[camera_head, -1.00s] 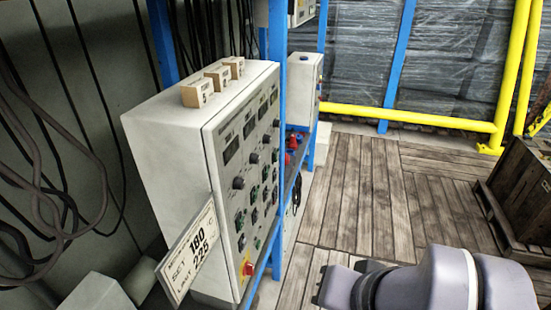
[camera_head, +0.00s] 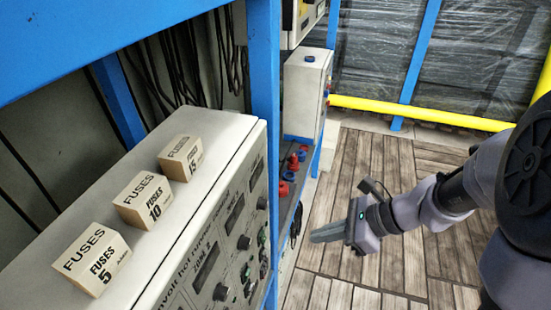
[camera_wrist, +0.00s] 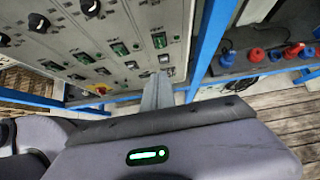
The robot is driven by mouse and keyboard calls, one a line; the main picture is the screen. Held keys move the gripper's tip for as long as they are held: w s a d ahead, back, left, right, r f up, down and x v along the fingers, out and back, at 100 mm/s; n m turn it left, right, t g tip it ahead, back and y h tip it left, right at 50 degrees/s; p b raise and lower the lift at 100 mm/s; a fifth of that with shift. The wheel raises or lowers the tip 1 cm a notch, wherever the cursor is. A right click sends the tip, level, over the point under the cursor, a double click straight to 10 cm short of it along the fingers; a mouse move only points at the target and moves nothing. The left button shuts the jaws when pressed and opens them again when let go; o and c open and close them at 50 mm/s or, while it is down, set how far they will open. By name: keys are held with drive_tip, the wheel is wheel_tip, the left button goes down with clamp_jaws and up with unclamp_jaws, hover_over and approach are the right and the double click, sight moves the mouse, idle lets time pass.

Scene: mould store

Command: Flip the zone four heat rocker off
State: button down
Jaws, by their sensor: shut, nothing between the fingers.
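The white hot runner control box (camera_head: 190,245) stands at the left in the head view; only the top of its front panel shows there. A "ZONE 2" display (camera_head: 206,267) is readable. In the wrist view the panel (camera_wrist: 62,32) shows black knobs and several rocker switches, some green. A rocker (camera_wrist: 159,40) is near the panel's right edge; I cannot read which zone it serves. My gripper (camera_head: 318,236) is shut and empty, to the right of the box in the head view. In the wrist view its fingers (camera_wrist: 160,85) point towards the panel's rockers, seemingly apart from them.
Three fuse boxes, marked 5 (camera_head: 93,260), 10 (camera_head: 145,199) and 15 (camera_head: 181,158), sit on the control box. A blue post (camera_head: 264,100) stands beside it. Red and blue fittings (camera_head: 290,170) are on a shelf behind. The plank floor (camera_head: 350,200) is clear.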

drive_tip(key=b, duration=0.5)
approach(263, 241)
drive_tip(key=shift+s+d+f+x, duration=0.1)
drive_tip(key=shift+f+x, duration=0.05)
drive_tip(key=shift+x, duration=1)
drive_tip(key=shift+s+d+f+x, duration=0.1)
drive_tip(key=shift+d+f+x, duration=0.05)
drive_tip(key=shift+x, duration=1)
drive_tip(key=shift+s+d+f+x, duration=0.1)
drive_tip(key=shift+f+x, duration=0.05)
drive_tip(key=shift+x, duration=1)
drive_tip(key=shift+w+a+f+b, duration=0.1)
drive_tip(key=shift+a+f+b, duration=0.1)
drive_tip(key=shift+f+b, duration=0.2)
drive_tip(key=shift+r+p, duration=0.9)
drive_tip(key=shift+r, duration=0.2)
drive_tip(key=shift+d, duration=0.1)
